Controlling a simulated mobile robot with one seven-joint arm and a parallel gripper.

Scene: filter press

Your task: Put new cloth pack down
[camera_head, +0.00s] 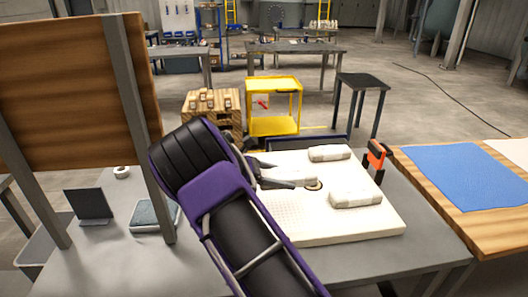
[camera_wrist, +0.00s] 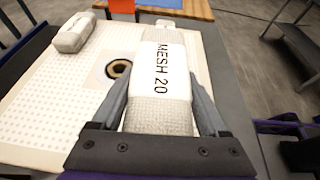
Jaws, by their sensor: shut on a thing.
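My gripper (camera_wrist: 160,82) is shut on a white cloth pack (camera_wrist: 166,66) marked "MESH 20", with a finger along each side of it. In the head view my gripper (camera_head: 285,174) is over the left part of a white dotted filter plate (camera_head: 362,224), and the held pack is mostly hidden. I cannot tell whether it touches the plate. One other pale pack (camera_head: 329,153) lies on the plate's far side and another (camera_head: 355,199) on its near right side. A dark-ringed round hole (camera_head: 313,185) is between them.
An orange-and-black clamp (camera_head: 376,156) stands at the plate's right edge. A wooden table with a blue mat (camera_head: 466,174) is further right. A wooden board (camera_head: 70,95) on grey posts stands at left, with a small folded stack (camera_head: 153,216) beside it.

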